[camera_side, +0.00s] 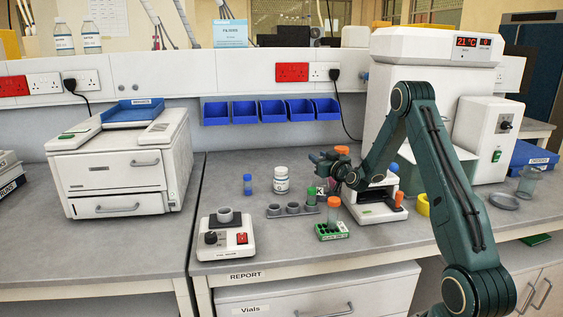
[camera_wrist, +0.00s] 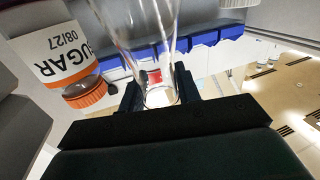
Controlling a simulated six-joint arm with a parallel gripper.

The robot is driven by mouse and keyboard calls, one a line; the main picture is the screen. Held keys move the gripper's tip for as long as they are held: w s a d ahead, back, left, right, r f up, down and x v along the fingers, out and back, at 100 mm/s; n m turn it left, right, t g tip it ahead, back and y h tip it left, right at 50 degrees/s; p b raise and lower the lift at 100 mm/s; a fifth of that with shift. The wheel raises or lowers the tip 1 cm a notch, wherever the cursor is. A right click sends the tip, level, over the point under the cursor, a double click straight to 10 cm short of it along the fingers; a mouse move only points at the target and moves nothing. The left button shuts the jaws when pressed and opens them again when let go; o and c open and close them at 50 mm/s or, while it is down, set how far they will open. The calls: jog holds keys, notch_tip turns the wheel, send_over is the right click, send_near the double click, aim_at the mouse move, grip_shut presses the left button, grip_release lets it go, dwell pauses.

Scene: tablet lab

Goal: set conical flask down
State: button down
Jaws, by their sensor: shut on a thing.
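In the wrist view a clear glass vessel, the conical flask (camera_wrist: 145,35), is between the two dark fingers of my gripper (camera_wrist: 158,92). The gripper is shut on it, and the glass extends away towards the top of the picture. In the side view my gripper (camera_side: 318,158) is above the bench, behind the small items. The flask is too clear and small to make out there, so its height over the bench cannot be told.
An orange-capped sugar jar (camera_wrist: 62,65) is close left of the flask in the wrist view. In the side view, a white-capped bottle (camera_side: 281,180), a grey holder (camera_side: 292,210), a green rack (camera_side: 331,232) and a white device (camera_side: 374,208) crowd near my gripper. Bare bench (camera_side: 215,175) lies left.

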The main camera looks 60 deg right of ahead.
jog(key=shift+r, duration=0.15)
notch_tip(320, 180, up, 20)
dwell(0.8)
jog(key=shift+w+a, duration=0.1)
dwell(0.4)
jog(key=w+a+n+t+y, duration=0.1)
jog(key=w+a+n+y, duration=0.2)
jog(key=w+a+y, duration=0.5)
jog(key=w+a+n+y, duration=0.1)
jog(key=w+a+n, duration=0.3)
jog(key=a, duration=0.7)
jog(key=w+a+n+t+y, duration=0.1)
jog(key=w+a+n+y, duration=0.1)
jog(key=w+a+y, duration=0.6)
notch_tip(320, 180, down, 20)
jog(key=s+a+h, duration=0.1)
jog(key=h, duration=0.2)
jog(key=shift+a, duration=0.35)
jog(key=c, duration=1)
grip_release()
